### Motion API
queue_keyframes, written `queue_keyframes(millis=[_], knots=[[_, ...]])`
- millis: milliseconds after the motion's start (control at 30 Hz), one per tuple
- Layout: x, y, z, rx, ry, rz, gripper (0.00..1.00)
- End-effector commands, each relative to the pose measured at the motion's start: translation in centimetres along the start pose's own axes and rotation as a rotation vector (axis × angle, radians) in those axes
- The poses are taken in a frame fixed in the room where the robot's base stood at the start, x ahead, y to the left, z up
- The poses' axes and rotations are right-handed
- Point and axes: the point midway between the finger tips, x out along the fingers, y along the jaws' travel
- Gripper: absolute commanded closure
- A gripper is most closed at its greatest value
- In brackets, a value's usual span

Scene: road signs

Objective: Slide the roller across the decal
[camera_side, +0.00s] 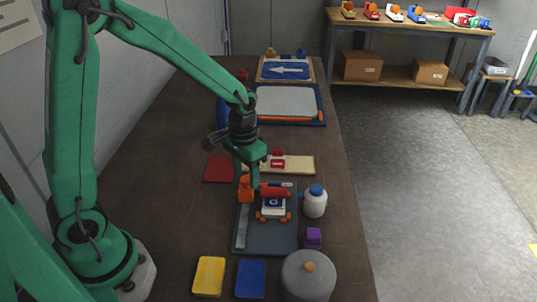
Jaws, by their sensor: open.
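The roller, a red cylinder (274,191) with an orange part at its left, lies across the upper part of the decal. The decal (274,210) is a small white and blue sheet on a dark grey board (268,238). Orange pieces show at the decal's lower corners. My gripper (256,184) is open and points down at the roller's left end, close to the orange part. I cannot tell whether its fingers are around or beside the roller.
A white bottle with a blue cap (314,203) stands right of the board, with a purple block (313,237) below. A grey lidded pot (308,276), yellow pad (209,276) and blue pad (251,278) are in front. A cream strip (300,165) and blue arrow sign (286,70) lie behind.

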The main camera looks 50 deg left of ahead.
Motion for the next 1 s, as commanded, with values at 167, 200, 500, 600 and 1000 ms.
queue_keyframes(millis=[167,200,500,600,1000], knots=[[-1.5,0.0,-0.1,0.000,0.004,0.000,0.50],[-1.9,0.0,-0.1,0.000,0.003,0.000,0.50],[-5.8,0.0,-0.1,-0.001,0.006,0.000,0.50],[-6.7,-0.1,-0.1,-0.001,0.005,0.000,0.50],[-7.5,-0.1,-0.1,-0.002,0.003,0.000,0.50]])
